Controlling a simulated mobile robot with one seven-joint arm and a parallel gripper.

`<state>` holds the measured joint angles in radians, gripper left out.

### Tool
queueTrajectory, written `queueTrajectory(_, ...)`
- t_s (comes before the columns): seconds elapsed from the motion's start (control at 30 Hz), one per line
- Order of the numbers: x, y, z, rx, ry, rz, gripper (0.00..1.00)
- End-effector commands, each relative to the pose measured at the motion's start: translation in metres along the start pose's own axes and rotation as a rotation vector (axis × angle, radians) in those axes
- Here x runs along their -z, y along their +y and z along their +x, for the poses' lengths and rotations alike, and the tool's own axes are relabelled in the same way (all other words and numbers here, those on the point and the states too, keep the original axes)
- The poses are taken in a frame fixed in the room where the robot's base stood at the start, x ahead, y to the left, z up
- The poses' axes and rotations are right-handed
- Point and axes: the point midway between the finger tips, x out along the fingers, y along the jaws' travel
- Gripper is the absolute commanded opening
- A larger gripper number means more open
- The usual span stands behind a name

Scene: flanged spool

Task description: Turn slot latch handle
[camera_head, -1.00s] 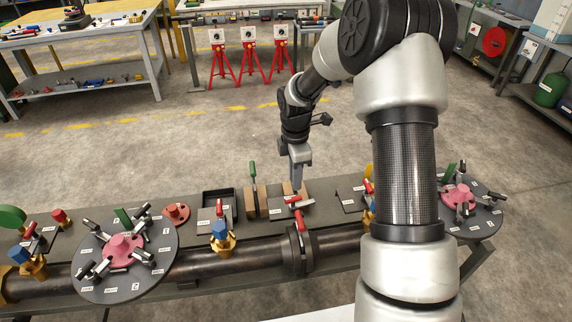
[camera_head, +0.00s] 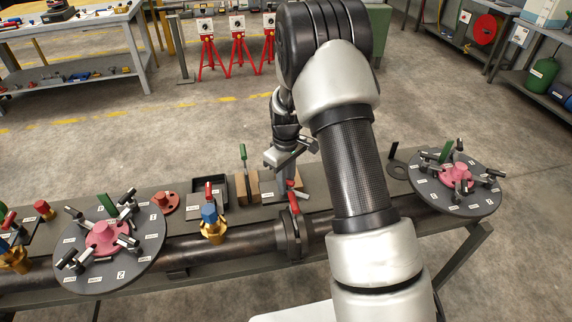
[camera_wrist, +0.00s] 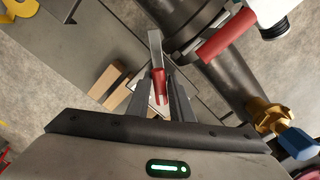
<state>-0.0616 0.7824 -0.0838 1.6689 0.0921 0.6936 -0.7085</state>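A small red handle (camera_wrist: 159,84) lies between the two fingers of my gripper (camera_wrist: 161,88) in the wrist view, with a pale grey bar (camera_wrist: 155,48) beyond it. The fingers look spread, one on each side of the handle; I cannot tell whether they touch it. In the head view my gripper (camera_head: 283,172) points down over the bench, just above and beside the red handle parts near the pipe clamp, and largely hides the latch. A larger red lever (camera_head: 294,202) sits on the pipe clamp; it also shows in the wrist view (camera_wrist: 227,35).
A brass valve with a blue cap (camera_head: 211,220) stands left of the clamp. Wooden blocks with a green handle (camera_head: 243,180) stand behind. Round dark discs with pink hubs and several levers lie left (camera_head: 112,250) and right (camera_head: 452,184). A dark pipe (camera_head: 195,250) runs along the bench front.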

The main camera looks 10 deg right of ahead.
Motion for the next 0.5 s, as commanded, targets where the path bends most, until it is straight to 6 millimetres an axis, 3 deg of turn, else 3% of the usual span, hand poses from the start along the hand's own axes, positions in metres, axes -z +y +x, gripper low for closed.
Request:
queueTrajectory(0.2, 0.0004, -0.0001, -0.0007, -0.001, 0.000, 0.414, 0.18)
queueTrajectory(0.5, -0.0003, 0.0000, -0.0010, 0.000, -0.001, 0.798, 0.18)
